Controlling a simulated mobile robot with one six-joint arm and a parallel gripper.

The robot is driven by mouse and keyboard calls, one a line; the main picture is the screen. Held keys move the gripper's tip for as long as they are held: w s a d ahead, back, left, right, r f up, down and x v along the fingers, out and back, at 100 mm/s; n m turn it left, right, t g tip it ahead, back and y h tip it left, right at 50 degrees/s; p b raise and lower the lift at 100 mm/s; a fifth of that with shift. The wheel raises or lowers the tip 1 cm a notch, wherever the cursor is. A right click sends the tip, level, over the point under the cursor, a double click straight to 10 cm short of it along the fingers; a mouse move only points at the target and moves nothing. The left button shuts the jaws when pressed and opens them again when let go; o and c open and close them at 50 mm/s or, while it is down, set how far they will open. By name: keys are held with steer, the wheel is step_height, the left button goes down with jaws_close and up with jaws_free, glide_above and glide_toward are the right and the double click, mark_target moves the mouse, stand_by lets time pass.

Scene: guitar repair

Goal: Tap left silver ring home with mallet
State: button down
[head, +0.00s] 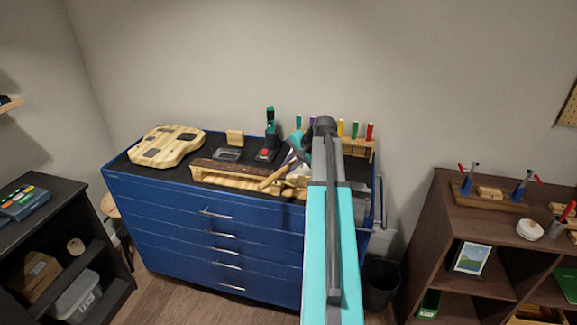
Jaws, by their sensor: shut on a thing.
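My gripper (297,157) is partly hidden beside my arm's dark wrist, above the right half of the blue chest's top. It is shut on the mallet, whose pale wooden handle (274,177) slants down to the left. The mallet's head cannot be made out clearly. Under it lies a guitar neck with a dark brown fretboard (235,169), resting on a pale wooden cradle (228,181). The neck's right end is partly hidden by the mallet and my arm. The left silver ring is too small or hidden to tell.
The blue drawer chest (205,222) has a black top. A wooden guitar body (167,146) lies at its left, with a green-and-black tool (271,130) at the back. A rack with coloured handles (357,145) stands back right. A dark bin (381,283) and brown shelf (447,215) stand right.

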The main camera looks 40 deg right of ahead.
steer(key=shift+w+r, duration=0.1)
stand_by(0.4)
step_height(320, 180, down, 5)
steer(key=b, duration=0.2)
steer(key=shift+r+p, duration=1.3)
steer(key=shift+r, duration=0.95)
steer(key=shift+r, duration=0.1)
step_height(320, 180, down, 5)
steer(key=b, duration=0.2)
steer(key=shift+r+p, duration=1.25)
steer(key=shift+r, duration=1.05)
steer(key=shift+r, duration=0.1)
